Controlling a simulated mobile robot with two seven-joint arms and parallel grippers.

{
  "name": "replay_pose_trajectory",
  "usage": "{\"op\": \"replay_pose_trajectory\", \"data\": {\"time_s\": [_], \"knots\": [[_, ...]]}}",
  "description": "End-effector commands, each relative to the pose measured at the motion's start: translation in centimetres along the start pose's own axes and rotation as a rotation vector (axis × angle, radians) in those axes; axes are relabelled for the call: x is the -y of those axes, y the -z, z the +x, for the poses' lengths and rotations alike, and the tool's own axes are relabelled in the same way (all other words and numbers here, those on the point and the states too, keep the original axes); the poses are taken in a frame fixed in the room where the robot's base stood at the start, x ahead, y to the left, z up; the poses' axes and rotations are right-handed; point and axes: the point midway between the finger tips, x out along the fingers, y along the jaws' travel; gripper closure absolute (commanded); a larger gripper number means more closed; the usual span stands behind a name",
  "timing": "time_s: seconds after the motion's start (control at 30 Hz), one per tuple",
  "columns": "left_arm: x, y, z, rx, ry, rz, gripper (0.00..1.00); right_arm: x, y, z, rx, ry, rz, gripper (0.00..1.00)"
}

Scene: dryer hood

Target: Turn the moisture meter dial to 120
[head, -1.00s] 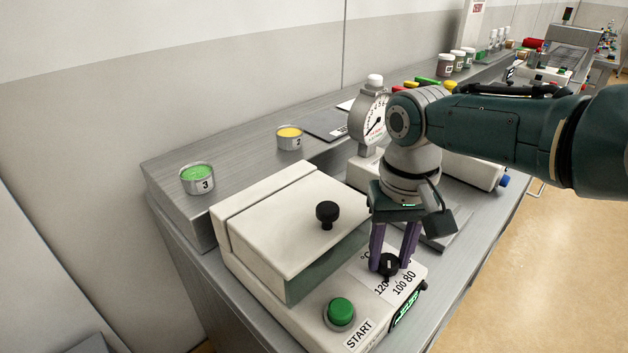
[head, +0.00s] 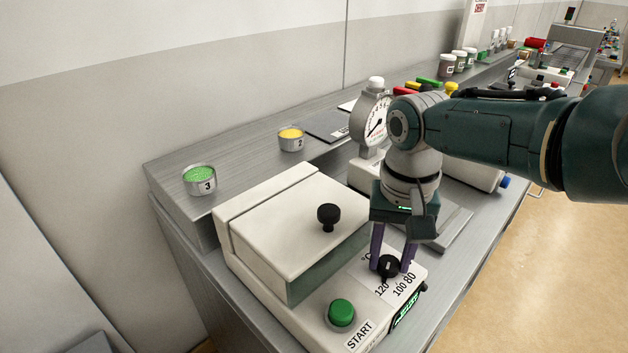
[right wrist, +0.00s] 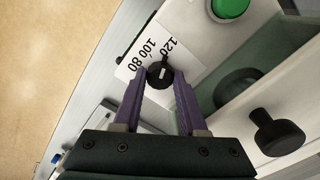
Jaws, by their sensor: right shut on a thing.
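The moisture meter (head: 270,215) is a cream box with a hinged lid, a black lid knob (head: 328,216) and a green START button (head: 341,312). Its black dial (head: 389,267) sits on the front panel beside the printed numbers 120, 100 and 80; it also shows in the right wrist view (right wrist: 159,75). My right gripper (head: 392,264) points down with its purple fingers on either side of the dial, shut on it. A short white mark shows on the dial's top; which number it points at is unclear. My left gripper is out of view.
A green-filled tin (head: 200,180) marked 3 and a yellow-filled tin (head: 291,139) marked 2 stand on the raised shelf behind. A round gauge (head: 374,125) stands behind my right wrist. The lit green display (head: 408,309) is on the meter's front edge.

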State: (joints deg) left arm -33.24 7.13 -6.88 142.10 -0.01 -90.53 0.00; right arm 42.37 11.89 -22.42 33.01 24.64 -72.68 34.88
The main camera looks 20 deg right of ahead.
Motion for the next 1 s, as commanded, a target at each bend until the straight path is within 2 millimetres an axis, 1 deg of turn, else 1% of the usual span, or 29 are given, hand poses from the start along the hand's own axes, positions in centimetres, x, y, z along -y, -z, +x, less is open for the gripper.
{"op": "replay_pose_trajectory", "data": {"time_s": [0.03,0.27,0.47,0.57,0.67,0.83,1.0], "knots": [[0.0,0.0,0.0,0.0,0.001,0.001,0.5,0.0,0.1,-0.1,-0.001,0.002,0.002,0.55],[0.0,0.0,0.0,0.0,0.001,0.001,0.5,0.0,0.1,0.0,-0.001,0.001,0.001,0.29],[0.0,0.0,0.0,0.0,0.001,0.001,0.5,0.0,0.0,0.0,-0.001,0.0,0.0,0.29],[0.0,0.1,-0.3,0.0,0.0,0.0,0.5,0.0,0.1,-0.5,-0.002,0.001,0.0,0.29],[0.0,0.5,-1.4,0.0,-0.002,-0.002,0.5,0.0,0.1,-1.9,-0.002,0.002,0.0,0.29],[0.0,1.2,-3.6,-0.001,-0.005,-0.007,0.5,0.0,0.1,-5.5,-0.004,0.002,-0.001,0.29],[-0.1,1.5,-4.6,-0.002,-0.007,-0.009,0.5,0.0,0.1,-8.4,-0.004,0.002,0.0,0.29]]}}
